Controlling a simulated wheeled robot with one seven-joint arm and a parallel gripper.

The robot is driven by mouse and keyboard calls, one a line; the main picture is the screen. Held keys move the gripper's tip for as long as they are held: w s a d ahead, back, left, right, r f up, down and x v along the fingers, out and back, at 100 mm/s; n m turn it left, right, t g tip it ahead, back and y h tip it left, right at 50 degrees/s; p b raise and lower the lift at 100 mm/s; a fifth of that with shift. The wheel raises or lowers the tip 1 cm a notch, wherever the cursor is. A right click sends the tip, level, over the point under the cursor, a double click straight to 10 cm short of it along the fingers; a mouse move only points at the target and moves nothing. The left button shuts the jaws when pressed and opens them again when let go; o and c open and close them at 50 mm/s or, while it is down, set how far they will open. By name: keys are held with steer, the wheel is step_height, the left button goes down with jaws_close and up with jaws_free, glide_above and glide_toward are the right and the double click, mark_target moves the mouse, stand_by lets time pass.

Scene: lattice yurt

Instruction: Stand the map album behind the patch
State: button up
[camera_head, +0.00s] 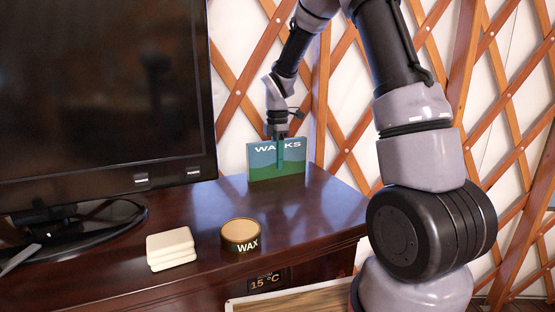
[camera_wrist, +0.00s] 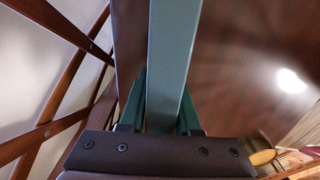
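The map album (camera_head: 262,162), a thin blue-and-green book marked WALKS, stands upright near the back right of the dark cabinet top. My gripper (camera_head: 280,157) reaches down on it from above, with one finger across the front cover. In the wrist view the album (camera_wrist: 173,55) runs as a grey-green strip between the two green fingers of my gripper (camera_wrist: 165,112), which lie close against both its sides. The album's bottom edge appears at the cabinet top; I cannot tell whether it touches. I cannot make out a distinct patch on the cabinet top.
A large black screen (camera_head: 105,95) on a stand fills the left. A round WAX tin (camera_head: 241,236) and a stack of cream blocks (camera_head: 170,249) sit nearer the front. The lattice wall is close behind the album. Clear cabinet top (camera_head: 310,210) lies right of the tin.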

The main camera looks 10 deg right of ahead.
steer(key=shift+o, duration=1.2)
step_height(320, 180, up, 12)
steer(key=shift+r, duration=0.1)
steer(key=s+d+r+m+t, duration=0.2)
steer(key=s+r+m, duration=0.1)
steer(key=s+m, duration=0.5)
steer(key=s+d+r+m+t+y, duration=0.1)
steer(key=s+d+r+m+t, duration=0.1)
steer(key=s+m, duration=0.6)
steer(key=s+d+r+m+t+y, duration=0.1)
steer(key=s+r+m+t, duration=0.2)
steer(key=s+m, duration=0.5)
steer(key=shift+s+d+r, duration=0.4)
steer(key=shift+s+r, duration=0.4)
steer(key=shift+s, duration=0.3)
